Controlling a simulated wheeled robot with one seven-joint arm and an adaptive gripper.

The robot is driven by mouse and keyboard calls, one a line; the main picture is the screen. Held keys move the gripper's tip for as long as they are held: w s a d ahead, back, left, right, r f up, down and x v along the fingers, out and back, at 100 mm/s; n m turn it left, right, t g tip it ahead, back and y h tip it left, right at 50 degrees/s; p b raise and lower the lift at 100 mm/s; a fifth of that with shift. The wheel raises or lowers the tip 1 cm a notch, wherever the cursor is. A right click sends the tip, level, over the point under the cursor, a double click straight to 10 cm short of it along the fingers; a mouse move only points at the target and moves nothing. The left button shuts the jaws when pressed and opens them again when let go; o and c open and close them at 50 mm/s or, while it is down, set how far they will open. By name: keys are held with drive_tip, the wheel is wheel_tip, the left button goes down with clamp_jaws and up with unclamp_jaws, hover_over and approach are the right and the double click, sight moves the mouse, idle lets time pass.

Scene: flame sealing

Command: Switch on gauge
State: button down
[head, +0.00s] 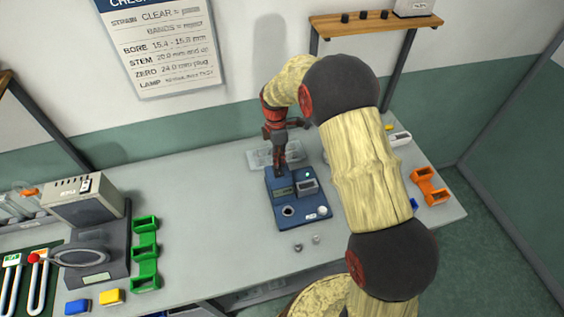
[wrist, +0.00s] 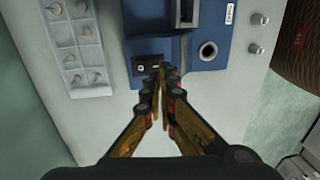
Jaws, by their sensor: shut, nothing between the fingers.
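The blue gauge (head: 300,204) sits on the bench in the head view, with a small display, a round bore and a pale round knob on top. In the wrist view the gauge (wrist: 150,30) fills the upper middle, and a dark panel with small white marks (wrist: 138,67) lies near its lower edge. My gripper (wrist: 160,72) is shut, its fingertips together and empty over the right part of that panel. I cannot tell whether they touch it. In the head view my gripper (head: 280,170) points down at the back of the gauge.
A pale tray with several small pegs (wrist: 78,48) lies beside the gauge. Two small metal pieces (head: 307,243) lie in front of it. Green bins (head: 146,255) and a grey instrument (head: 85,200) stand to the left, an orange rack (head: 430,187) to the right.

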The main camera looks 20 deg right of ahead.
sight(280, 175)
wheel_tip(280, 175, up, 10)
drive_tip(key=s, duration=0.1)
drive_tip(key=shift+b, duration=0.3)
drive_tip(key=shift+s+f, duration=0.1)
drive_tip(key=shift+f, duration=0.05)
drive_tip(key=s+d+r+m+t+b, duration=0.1)
drive_tip(key=s+m+b, duration=0.6)
drive_tip(key=s, duration=0.7)
drive_tip(key=s+r+m+t+b, duration=0.4)
drive_tip(key=s+m+t+b, duration=0.2)
drive_tip(key=s+m, duration=0.5)
drive_tip(key=shift+s+d+r+b, duration=0.35)
drive_tip(key=shift+s+d+b, duration=0.05)
drive_tip(key=shift+s, duration=1.9)
